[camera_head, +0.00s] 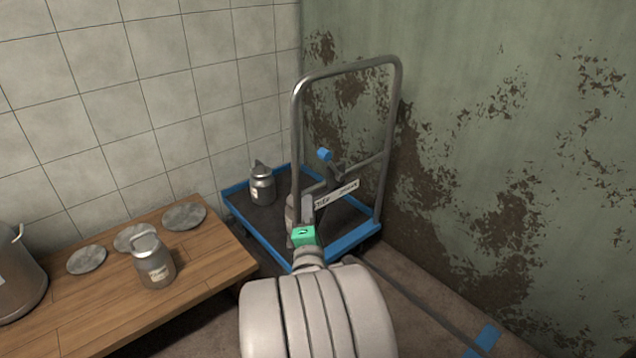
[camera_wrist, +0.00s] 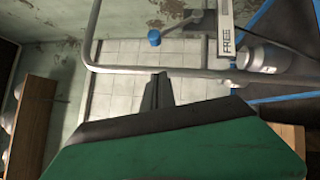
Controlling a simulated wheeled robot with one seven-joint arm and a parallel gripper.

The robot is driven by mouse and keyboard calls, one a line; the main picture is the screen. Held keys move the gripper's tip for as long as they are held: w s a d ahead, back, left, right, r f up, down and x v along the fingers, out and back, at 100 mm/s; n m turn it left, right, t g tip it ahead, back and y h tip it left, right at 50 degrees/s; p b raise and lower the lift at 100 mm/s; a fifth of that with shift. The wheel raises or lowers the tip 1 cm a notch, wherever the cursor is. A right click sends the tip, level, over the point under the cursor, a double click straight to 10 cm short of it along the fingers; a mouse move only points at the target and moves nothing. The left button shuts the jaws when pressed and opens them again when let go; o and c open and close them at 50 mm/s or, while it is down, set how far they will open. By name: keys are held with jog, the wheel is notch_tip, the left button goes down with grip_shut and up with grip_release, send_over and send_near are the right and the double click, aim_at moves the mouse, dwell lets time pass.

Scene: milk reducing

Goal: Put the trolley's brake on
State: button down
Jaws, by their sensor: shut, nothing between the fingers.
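The trolley (camera_head: 355,238) has a blue-edged deck and a tall grey tube handle (camera_head: 346,69), and stands in the corner. Its brake lever has a blue knob (camera_head: 323,155), which also shows in the wrist view (camera_wrist: 154,37). In the head view the lever leans up and left above a white label plate (camera_head: 345,191). The wrist view shows the word FREE on this plate (camera_wrist: 226,40); its other word is not readable there. My gripper (camera_head: 307,199) is shut and empty, below and left of the knob, apart from it. Its fingers (camera_wrist: 157,88) point toward the handle's crossbar.
A wooden bench (camera_head: 205,262) at left holds a small can (camera_head: 155,262), several lids and a large pot (camera_head: 18,280). A peeling green wall (camera_head: 480,130) lies close at right.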

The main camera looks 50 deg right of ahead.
aim_at(333, 166)
jog(key=s+d+x, duration=0.1)
jog(key=s+x, duration=0.1)
jog(key=x, duration=1.1)
jog(key=shift+d+r, duration=0.2)
jog(key=shift+r, duration=0.1)
jog(key=shift+r, duration=0.1)
